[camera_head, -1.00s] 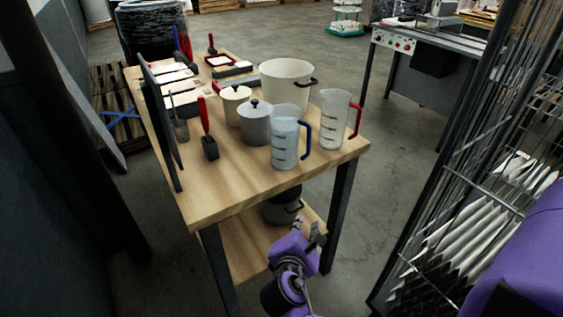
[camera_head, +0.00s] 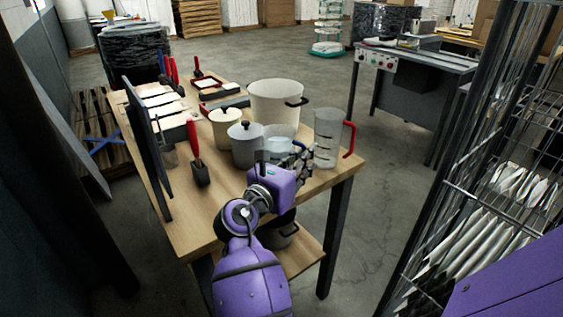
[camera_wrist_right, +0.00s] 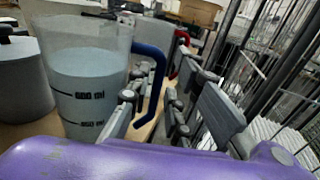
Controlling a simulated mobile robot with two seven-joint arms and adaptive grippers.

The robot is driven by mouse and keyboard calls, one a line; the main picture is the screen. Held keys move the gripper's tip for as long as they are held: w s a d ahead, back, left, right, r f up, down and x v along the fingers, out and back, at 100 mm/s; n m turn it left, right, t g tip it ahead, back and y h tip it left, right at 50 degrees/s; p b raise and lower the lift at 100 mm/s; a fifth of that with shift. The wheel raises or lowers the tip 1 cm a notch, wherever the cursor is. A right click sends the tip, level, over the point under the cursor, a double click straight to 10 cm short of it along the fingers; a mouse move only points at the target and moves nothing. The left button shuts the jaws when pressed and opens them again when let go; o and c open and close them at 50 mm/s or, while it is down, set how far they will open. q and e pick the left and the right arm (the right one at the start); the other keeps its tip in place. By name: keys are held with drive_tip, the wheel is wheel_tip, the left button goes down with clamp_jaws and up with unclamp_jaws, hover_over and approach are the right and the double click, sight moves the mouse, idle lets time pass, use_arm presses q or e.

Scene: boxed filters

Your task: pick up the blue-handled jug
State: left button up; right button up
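The blue-handled jug (camera_head: 278,146) stands on the wooden table, clear with pale contents, its lower part hidden behind my right gripper and wrist. In the right wrist view the jug (camera_wrist_right: 88,85) is upright at the left, with its blue handle (camera_wrist_right: 157,75) towards the fingers. My right gripper (camera_head: 303,160) is beside the jug on its handle side. In the wrist view the fingers of my right gripper (camera_wrist_right: 158,112) are apart, with the lower handle showing between them. I cannot tell whether they touch it. My left gripper is not in view.
A red-handled jug (camera_head: 328,138) stands close on the right. A grey lidded pot (camera_head: 244,150), a cream lidded pot (camera_head: 224,128) and a large cream pot (camera_head: 272,100) stand behind and left. A wire rack (camera_head: 470,190) is at the right. The table's front left (camera_head: 195,222) is bare.

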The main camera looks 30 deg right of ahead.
drive_tip(key=shift+x, duration=0.85)
drive_tip(key=shift+c, duration=0.5)
clamp_jaws()
